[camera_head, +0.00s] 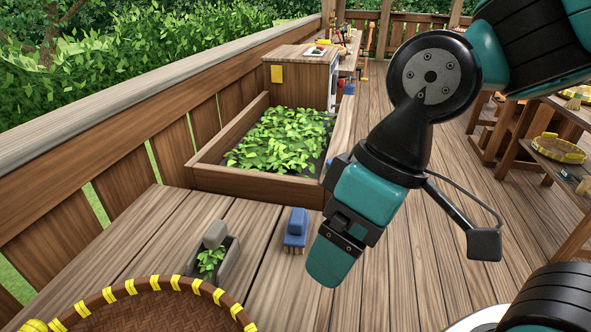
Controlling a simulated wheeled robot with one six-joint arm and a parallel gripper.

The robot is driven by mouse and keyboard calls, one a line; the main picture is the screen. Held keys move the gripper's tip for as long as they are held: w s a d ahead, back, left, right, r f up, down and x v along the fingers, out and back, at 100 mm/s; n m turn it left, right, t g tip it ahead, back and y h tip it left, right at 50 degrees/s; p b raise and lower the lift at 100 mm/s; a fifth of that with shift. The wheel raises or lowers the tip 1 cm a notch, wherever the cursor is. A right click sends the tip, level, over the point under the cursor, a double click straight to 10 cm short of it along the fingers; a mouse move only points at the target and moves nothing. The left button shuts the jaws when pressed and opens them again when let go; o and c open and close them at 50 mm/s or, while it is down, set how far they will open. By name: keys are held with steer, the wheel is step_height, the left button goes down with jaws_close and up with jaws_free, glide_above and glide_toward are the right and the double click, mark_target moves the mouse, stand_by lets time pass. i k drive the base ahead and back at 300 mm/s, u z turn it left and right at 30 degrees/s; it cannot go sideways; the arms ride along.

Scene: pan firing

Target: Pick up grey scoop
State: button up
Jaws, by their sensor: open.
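A grey scoop (229,263) rests on the wooden table at the lower left. It has a box-like body holding some green leaves and a rounded grey block at its far end. My gripper (330,262) is to the right of the scoop, pointing down over the right edge of the table in the picture. It is open and empty, apart from the scoop. Its teal fingers overlap in this view, so the gap between them is hidden.
A blue brush (296,226) stands between scoop and gripper. A woven basket (160,312) with yellow bindings sits in front of the scoop. A wooden planter (250,182) of green leaves is behind. The wooden railing (90,125) runs along the left.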

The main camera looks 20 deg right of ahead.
mark_target(212, 262)
steer(key=z, duration=0.05)
steer(key=k, duration=0.5)
steer(key=z, duration=1.4)
steer(key=i, duration=1.95)
steer(key=u, duration=3.85)
